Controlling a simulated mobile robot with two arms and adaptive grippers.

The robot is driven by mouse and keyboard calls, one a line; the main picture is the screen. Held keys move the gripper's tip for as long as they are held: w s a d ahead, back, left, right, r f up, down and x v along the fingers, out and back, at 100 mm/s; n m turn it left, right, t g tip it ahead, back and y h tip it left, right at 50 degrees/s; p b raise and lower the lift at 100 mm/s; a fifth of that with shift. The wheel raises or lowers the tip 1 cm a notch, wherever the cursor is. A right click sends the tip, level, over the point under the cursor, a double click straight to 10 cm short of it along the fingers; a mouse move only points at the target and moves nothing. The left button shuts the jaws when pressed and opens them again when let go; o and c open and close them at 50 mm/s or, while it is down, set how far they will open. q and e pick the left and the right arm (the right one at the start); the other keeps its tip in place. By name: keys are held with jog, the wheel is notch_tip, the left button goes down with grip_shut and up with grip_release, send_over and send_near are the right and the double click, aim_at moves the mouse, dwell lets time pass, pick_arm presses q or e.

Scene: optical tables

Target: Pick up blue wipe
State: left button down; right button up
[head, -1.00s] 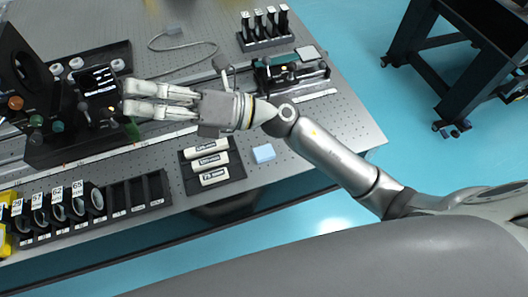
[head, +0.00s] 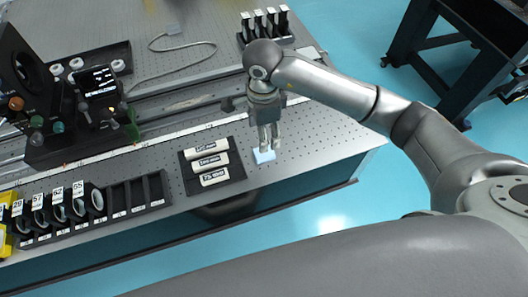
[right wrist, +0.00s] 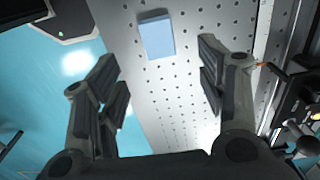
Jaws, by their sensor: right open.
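The fingers hold nothing. My left gripper is in neither view.
A dark instrument (head: 95,90) and a cable lie behind. The tabletop right of the wipe (head: 320,135) is clear.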

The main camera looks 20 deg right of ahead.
aim_at(264, 154)
notch_tip(264, 154, down, 4)
jog(key=shift+r, duration=0.2)
jog(key=f, duration=0.1)
jog(key=f+p, duration=0.1)
jog(key=f, duration=0.1)
jog(key=f+p, duration=0.1)
jog(key=shift+s+d+f, duration=0.15)
jog(key=shift+d+f, duration=0.1)
jog(key=shift+f, duration=0.5)
jog(key=c, duration=0.8)
